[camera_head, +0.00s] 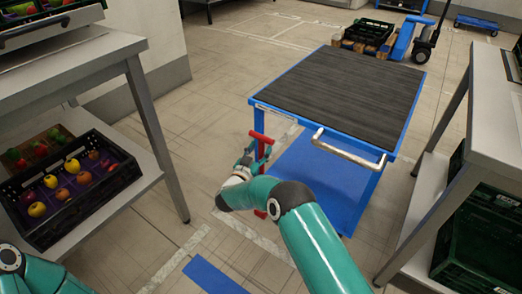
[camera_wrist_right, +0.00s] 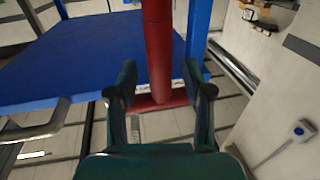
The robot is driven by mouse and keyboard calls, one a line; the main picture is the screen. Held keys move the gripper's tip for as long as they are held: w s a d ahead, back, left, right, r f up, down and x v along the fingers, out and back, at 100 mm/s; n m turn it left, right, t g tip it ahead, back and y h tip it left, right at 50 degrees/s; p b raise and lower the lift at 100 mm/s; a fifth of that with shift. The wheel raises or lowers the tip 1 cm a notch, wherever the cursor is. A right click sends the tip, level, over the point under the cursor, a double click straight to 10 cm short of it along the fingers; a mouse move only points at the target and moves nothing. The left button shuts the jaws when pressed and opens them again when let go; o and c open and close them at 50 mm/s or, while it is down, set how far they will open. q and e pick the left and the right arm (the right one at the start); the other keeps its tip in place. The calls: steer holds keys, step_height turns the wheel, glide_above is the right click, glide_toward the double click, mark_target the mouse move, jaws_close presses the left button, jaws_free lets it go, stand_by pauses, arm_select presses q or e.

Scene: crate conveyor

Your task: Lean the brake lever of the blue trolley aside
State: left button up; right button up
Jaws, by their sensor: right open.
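The blue trolley (camera_head: 340,88) has a dark ribbed top, a blue lower shelf and a pale push handle (camera_head: 345,150). Its red brake lever (camera_head: 259,147) stands about upright at the near left corner. In the right wrist view the red lever (camera_wrist_right: 157,45) rises between my fingers from a red foot near the floor. My right gripper (camera_head: 252,163) is at the lever. In the wrist view its dark fingers (camera_wrist_right: 163,90) are open, one on each side of the lever, with gaps visible. My forearm hides part of the lower shelf. My left gripper is out of view; only part of its arm shows.
A grey table (camera_head: 75,60) with a fruit crate (camera_head: 75,190) on its lower shelf stands at left. Another grey table (camera_head: 480,95) with dark green crates (camera_head: 475,240) stands close at right. The floor left of the trolley is clear.

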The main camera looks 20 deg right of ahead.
steer(key=shift+x, duration=0.95)
jaws_close()
